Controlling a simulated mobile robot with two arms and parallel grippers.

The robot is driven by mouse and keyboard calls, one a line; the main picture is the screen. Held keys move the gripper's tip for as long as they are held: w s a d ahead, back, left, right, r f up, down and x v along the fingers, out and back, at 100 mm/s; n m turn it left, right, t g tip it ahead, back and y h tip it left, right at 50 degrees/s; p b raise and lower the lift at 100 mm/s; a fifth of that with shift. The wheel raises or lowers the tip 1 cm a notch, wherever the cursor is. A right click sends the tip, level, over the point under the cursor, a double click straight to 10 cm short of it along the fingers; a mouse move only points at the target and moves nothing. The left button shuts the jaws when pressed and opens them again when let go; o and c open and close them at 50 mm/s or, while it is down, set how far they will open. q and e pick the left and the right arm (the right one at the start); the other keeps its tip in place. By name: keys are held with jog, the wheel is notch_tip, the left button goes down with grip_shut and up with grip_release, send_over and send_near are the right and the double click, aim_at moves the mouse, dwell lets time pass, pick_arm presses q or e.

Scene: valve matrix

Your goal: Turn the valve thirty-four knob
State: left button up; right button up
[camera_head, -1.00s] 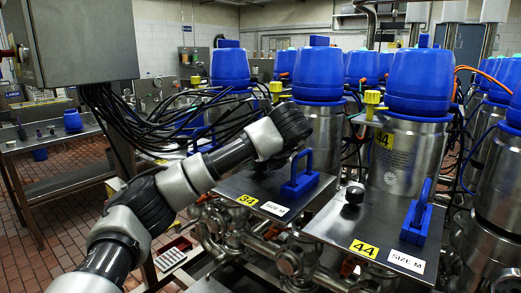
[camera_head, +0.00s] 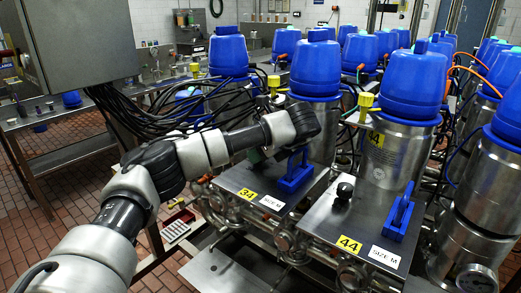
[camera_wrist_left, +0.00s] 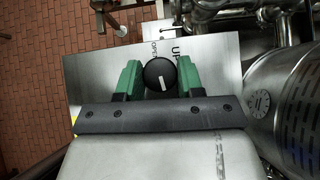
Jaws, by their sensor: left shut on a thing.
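The valve thirty-four plate (camera_head: 232,180) is a steel panel with a yellow "34" label (camera_head: 247,195) and a "SIZE M" tag. In the left wrist view, its black round knob (camera_wrist_left: 160,75) has a white pointer mark toward the bottom of the picture, and "OPEN" is printed beyond it. My left gripper (camera_wrist_left: 159,77) has its green fingers shut on the knob, one on each side. In the head view, my left gripper (camera_head: 256,156) is mostly hidden by my wrist over the plate's back left part, and the knob is hidden.
A blue handle (camera_head: 296,172) stands on the thirty-four plate right of my gripper. The neighbouring "44" plate (camera_head: 325,222) has its own black knob (camera_head: 345,191) and blue handle (camera_head: 399,216). Blue-capped steel cylinders (camera_head: 315,70) stand behind. Black cables (camera_head: 150,118) hang at the left.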

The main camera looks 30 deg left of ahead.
pick_arm(q)
jog(key=o, duration=0.9)
notch_tip(320, 180, up, 4)
jog(key=shift+w+r, duration=0.1)
jog(key=d+r, duration=0.2)
jog(key=d, duration=0.2)
jog(key=d+r, duration=0.2)
jog(key=d, duration=0.1)
jog(key=d+r, duration=0.2)
jog(key=d, duration=0.2)
jog(key=shift+d+r+b, duration=0.35)
jog(key=shift+r+b, duration=0.05)
